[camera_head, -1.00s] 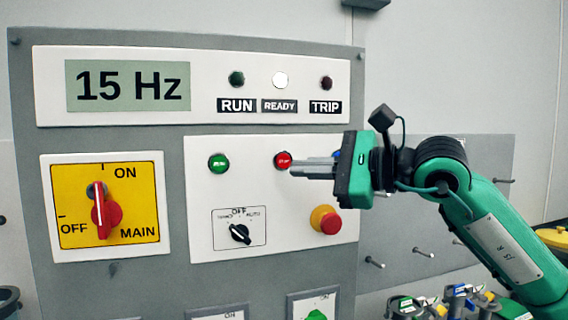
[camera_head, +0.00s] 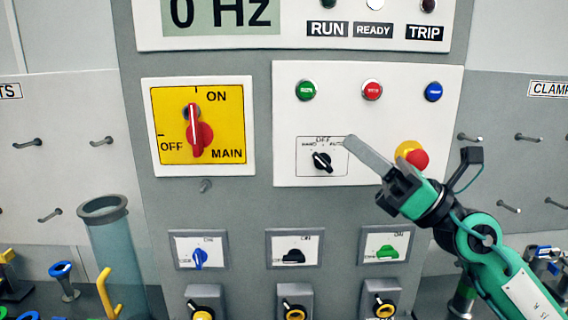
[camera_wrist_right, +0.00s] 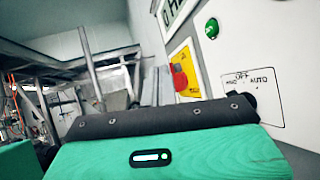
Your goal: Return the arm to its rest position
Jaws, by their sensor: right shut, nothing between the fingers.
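My right gripper (camera_head: 370,158) is shut and empty in the head view. Its fingers point up and left, just right of the small black selector switch (camera_head: 321,161) on the white panel. I cannot tell if they touch the panel. The red emergency stop button (camera_head: 418,160) with its yellow base shows just above my right wrist, partly hidden. In the right wrist view my green gripper body fills the bottom, with the selector (camera_wrist_right: 240,104) partly hidden behind it. My left gripper is out of view.
The panel carries a green button (camera_head: 305,91), a red button (camera_head: 372,89) and a blue button (camera_head: 433,92). The red main switch (camera_head: 199,136) points to ON. The display (camera_head: 222,14) reads 0 Hz. A clear tube (camera_head: 115,250) stands at left; pegs line both side walls.

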